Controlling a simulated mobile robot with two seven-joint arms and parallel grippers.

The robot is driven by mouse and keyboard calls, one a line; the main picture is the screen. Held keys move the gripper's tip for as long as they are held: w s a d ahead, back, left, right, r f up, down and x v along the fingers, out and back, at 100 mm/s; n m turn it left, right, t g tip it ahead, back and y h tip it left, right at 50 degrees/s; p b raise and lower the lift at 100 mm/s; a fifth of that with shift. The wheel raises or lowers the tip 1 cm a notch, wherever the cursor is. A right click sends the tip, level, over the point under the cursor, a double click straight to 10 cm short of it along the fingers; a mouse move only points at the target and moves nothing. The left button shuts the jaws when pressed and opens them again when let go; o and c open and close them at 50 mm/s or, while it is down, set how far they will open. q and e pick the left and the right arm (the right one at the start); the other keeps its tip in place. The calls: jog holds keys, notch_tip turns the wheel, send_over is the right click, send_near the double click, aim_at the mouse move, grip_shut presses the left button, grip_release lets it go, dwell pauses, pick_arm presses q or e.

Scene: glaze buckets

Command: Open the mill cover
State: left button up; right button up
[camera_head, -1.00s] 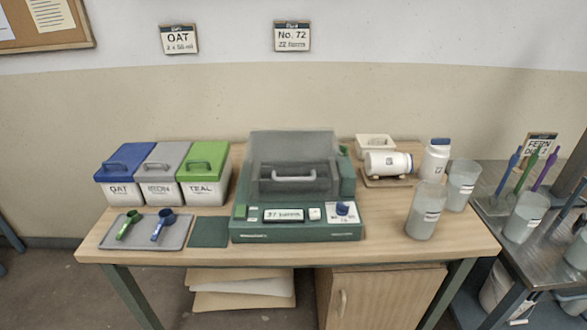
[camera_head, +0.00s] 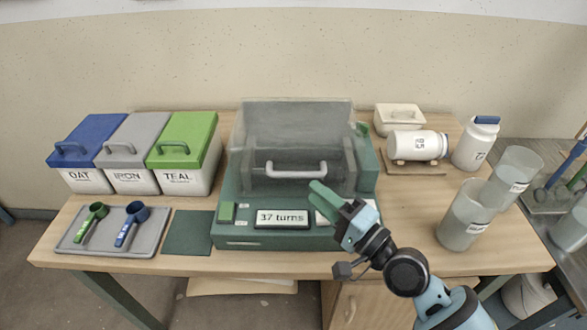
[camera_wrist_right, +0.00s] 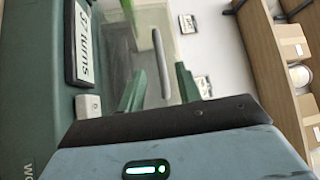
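The green mill (camera_head: 232,212) stands mid-table with a display reading "37 turns" (camera_head: 282,218). Its clear cover (camera_head: 290,125) sits down over the machine, with a grey bar handle (camera_head: 296,170) on its front. My right gripper (camera_head: 322,195) is in front of the mill, just below and right of the handle, and hides part of the control panel. In the right wrist view its green fingers (camera_wrist_right: 160,78) are apart, and the handle (camera_wrist_right: 161,62) shows between and beyond them. Contact with the handle cannot be seen. My left gripper is not in view.
Three lidded buckets with blue, grey and green lids (camera_head: 184,140) and a scoop tray (camera_head: 148,245) stand on the left. White jars (camera_head: 478,143) and translucent cups (camera_head: 462,215) stand on the right. A green mat (camera_head: 188,233) lies left of the mill.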

aim_at(293, 173)
jog(key=shift+p+x, duration=0.4)
jog(key=shift+x, duration=3.55)
grip_shut()
